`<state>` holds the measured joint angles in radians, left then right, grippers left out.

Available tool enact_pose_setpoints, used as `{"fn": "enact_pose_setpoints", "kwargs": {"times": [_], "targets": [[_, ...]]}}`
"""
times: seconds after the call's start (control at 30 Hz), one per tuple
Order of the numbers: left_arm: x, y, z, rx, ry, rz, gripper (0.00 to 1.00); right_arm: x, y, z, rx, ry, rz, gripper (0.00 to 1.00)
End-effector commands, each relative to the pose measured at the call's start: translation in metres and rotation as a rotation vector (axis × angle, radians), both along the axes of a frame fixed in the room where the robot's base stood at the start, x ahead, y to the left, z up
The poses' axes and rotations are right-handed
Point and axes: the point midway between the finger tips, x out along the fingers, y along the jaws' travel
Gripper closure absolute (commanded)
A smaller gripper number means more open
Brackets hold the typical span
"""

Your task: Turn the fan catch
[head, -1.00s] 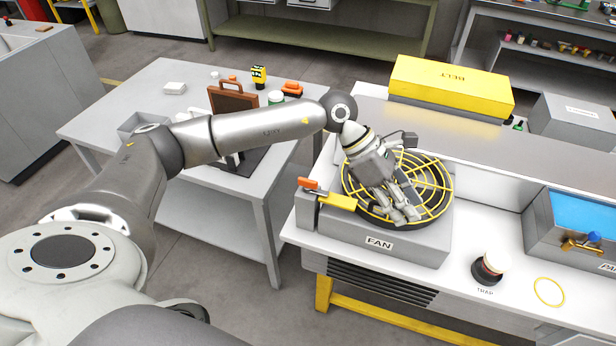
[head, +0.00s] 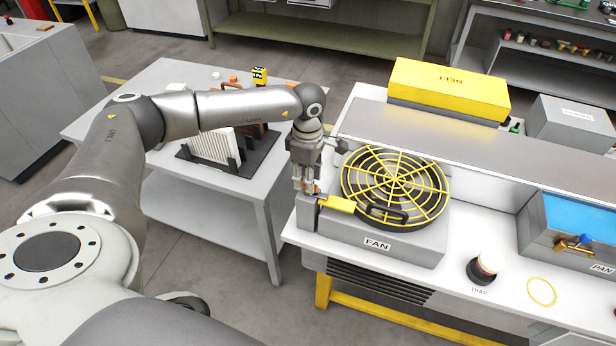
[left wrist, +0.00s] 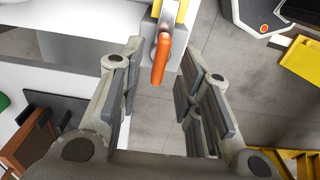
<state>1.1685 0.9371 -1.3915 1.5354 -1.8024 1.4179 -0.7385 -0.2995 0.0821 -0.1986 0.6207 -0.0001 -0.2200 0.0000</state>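The fan catch has an orange handle (left wrist: 161,60) and a yellow bar (head: 338,204) at the left corner of the fan box (head: 432,238), which is labelled FAN. The bar reaches to the rim of the round fan with its yellow guard (head: 396,180). My left gripper (head: 308,190) points down at the handle and hides most of it in the head view. In the left wrist view the gripper (left wrist: 158,92) is open, and the orange handle lies between the line of its fingers, ahead of the tips. Contact with the handle cannot be told. My right gripper is not in view.
A yellow BELT box (head: 448,90) stands behind on the bench. A round TRAP piece (head: 483,268), a yellow ring (head: 541,292) and a PAN box (head: 570,228) are at the right. A grey table (head: 160,100) with a rack (head: 215,148) stands left.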

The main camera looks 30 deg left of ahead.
Motion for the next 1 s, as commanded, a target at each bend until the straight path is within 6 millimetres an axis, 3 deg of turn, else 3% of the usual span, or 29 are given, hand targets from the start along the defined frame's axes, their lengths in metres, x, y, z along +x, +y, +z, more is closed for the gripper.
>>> {"fn": "enact_pose_setpoints", "kwargs": {"times": [0.2, 0.5, 0.77, 1.0], "targets": [[0.000, -0.001, -0.019, -0.001, -0.001, 0.000, 0.68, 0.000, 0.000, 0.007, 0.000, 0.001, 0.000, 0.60], [0.000, -0.001, -0.022, -0.002, -0.001, -0.001, 0.68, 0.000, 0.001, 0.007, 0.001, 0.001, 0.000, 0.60], [0.000, -0.001, -0.022, -0.002, -0.001, -0.001, 1.00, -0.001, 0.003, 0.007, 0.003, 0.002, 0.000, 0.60], [0.000, -0.001, -0.022, -0.002, -0.001, 0.004, 1.00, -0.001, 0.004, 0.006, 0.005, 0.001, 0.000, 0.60]]}}
